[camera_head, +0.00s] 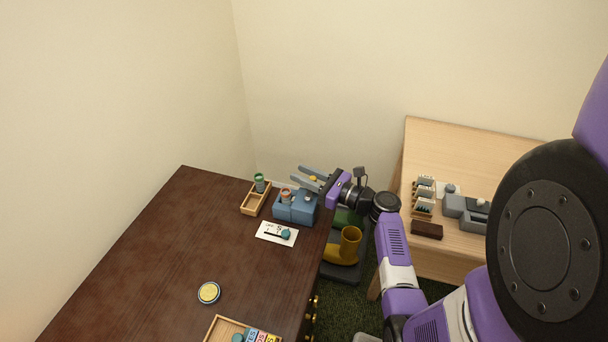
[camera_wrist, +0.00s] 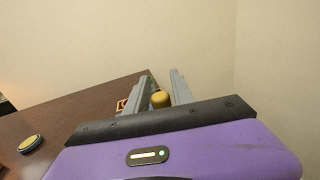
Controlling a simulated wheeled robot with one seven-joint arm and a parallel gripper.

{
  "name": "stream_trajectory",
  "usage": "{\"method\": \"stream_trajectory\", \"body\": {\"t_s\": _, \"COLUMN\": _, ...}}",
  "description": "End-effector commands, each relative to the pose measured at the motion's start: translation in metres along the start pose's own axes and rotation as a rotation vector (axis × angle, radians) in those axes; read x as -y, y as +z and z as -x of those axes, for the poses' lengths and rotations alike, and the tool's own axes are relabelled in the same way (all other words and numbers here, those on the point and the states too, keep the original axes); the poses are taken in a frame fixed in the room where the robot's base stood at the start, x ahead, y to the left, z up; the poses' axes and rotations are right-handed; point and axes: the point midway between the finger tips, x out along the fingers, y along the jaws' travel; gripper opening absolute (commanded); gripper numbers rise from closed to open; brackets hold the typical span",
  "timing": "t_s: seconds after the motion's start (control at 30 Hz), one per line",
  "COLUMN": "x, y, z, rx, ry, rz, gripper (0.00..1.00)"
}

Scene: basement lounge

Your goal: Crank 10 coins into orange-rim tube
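A blue-grey coin machine (camera_head: 293,212) stands at the dark table's far right corner. The orange-rim tube (camera_head: 286,195) stands upright at its left part. A pale round knob (camera_head: 308,200) is on its right part. My gripper (camera_head: 297,173) is above and behind the machine, its two fingers apart and pointing left. A yellow knob (camera_head: 313,179) shows between the fingers; it also shows in the wrist view (camera_wrist: 160,99). I cannot tell whether either finger touches it. What the yellow knob is fixed to is hidden. No coins are clearly visible inside the tube.
A wooden tray (camera_head: 249,209) with a green-rim tube (camera_head: 259,183) is left of the machine. A white card (camera_head: 270,238) lies in front. A yellow disc (camera_head: 208,292) and another tray (camera_head: 212,335) are nearer. A light wood table (camera_head: 456,148) stands right; yellow boots (camera_head: 348,242) fill the gap.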

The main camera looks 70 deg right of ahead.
Motion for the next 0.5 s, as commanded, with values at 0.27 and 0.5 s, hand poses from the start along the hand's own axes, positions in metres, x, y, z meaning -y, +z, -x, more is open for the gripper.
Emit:
{"method": "stream_trajectory", "body": {"t_s": 0.27, "x": 0.0, "y": 0.0, "z": 0.0, "rx": 0.0, "ry": 0.0, "rz": 0.0, "gripper": 0.41}}
{"method": "stream_trajectory", "body": {"t_s": 0.5, "x": 0.0, "y": -0.001, "z": 0.013, "rx": 0.0, "ry": -0.003, "rz": 0.0, "gripper": 0.41}}
